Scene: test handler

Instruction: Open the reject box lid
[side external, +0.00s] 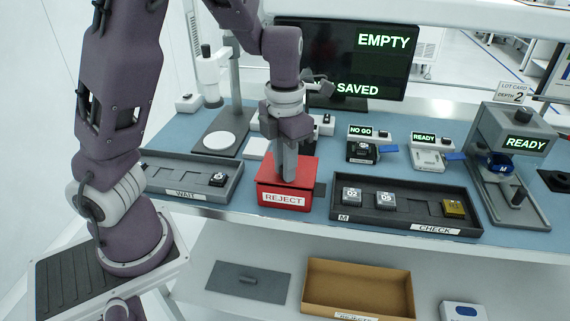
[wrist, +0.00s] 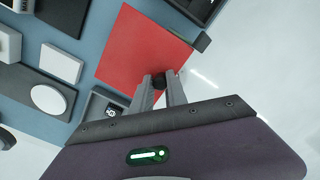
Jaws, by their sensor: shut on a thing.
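The red reject box (side external: 265,199) sits on the blue mat, with a white REJECT label on its front. Its flat red lid (side external: 304,170) looks down on the box; the lid also fills the upper middle of the wrist view (wrist: 145,48). My gripper (side external: 288,178) points down over the lid. In the wrist view my gripper (wrist: 159,82) has its fingers closed around a small black knob (wrist: 158,80) at the lid's edge. The fingers hide part of the knob and lid.
The WAIT tray (side external: 165,183) stands left of the box, the CHECK tray (side external: 385,219) close on its right. Behind are a scale-like stand with a white disc (side external: 218,141) and a monitor (side external: 345,60). A cardboard bin (side external: 345,275) is on the lower shelf.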

